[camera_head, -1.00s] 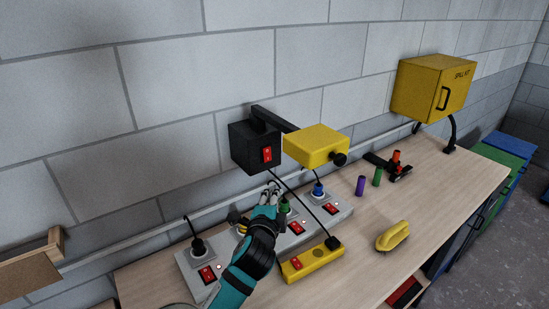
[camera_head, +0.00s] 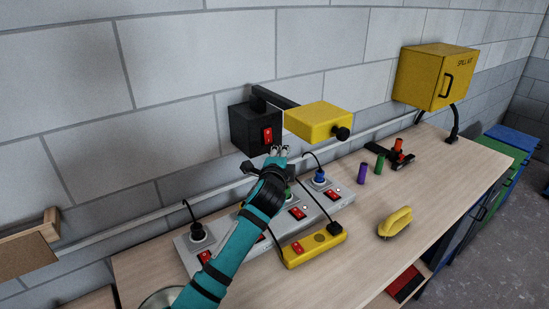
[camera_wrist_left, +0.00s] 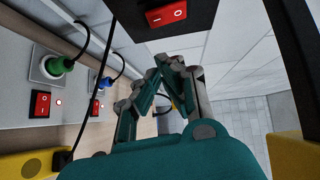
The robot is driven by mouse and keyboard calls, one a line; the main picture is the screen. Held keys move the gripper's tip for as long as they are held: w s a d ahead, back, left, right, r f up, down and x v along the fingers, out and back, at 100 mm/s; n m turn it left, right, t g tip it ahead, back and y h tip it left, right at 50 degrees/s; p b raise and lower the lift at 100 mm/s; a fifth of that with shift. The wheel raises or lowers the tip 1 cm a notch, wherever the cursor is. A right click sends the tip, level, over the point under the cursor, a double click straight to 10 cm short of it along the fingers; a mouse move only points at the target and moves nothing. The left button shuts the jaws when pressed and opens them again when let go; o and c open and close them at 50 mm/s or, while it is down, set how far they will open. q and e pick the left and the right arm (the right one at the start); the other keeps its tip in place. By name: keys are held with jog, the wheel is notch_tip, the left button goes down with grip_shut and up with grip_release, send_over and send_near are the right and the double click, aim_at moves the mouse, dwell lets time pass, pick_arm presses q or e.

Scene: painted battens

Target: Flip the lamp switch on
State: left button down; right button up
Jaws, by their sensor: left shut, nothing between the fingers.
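The lamp is a black wall box (camera_head: 240,128) with a red rocker switch (camera_head: 267,136) on its front and an arm out to a yellow lamp head (camera_head: 318,121). My left gripper (camera_head: 279,150) is shut and empty, its fingertips just below the red switch in the head view. In the left wrist view the box's red switch (camera_wrist_left: 166,14) is at the top, above the shut fingertips (camera_wrist_left: 167,60). I cannot tell whether they touch. The right gripper is not in view.
A grey power strip (camera_head: 342,198) with plugs and red switches lies below, partly behind my left arm. A yellow block (camera_head: 318,240) with a red switch and a yellow-handled brush (camera_head: 395,222) lie on the bench.

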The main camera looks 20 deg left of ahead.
aim_at(268, 136)
pick_arm(q)
jog(key=w+a, duration=0.2)
jog(key=w+a+b, duration=0.1)
jog(key=shift+w+a+f, duration=0.1)
jog(key=shift+a+f, duration=0.05)
jog(key=shift+f, duration=0.1)
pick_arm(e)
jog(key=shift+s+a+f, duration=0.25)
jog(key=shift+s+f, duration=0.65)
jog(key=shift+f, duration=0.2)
pick_arm(q)
jog(key=shift+w+a+f+m+t+b, duration=0.25)
jog(key=shift+f+b, duration=0.25)
jog(key=shift+b, duration=0.7)
jog(key=shift+r+p, duration=0.35)
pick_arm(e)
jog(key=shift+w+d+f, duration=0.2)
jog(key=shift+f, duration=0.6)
pick_arm(q)
jog(key=shift+f, duration=0.1)
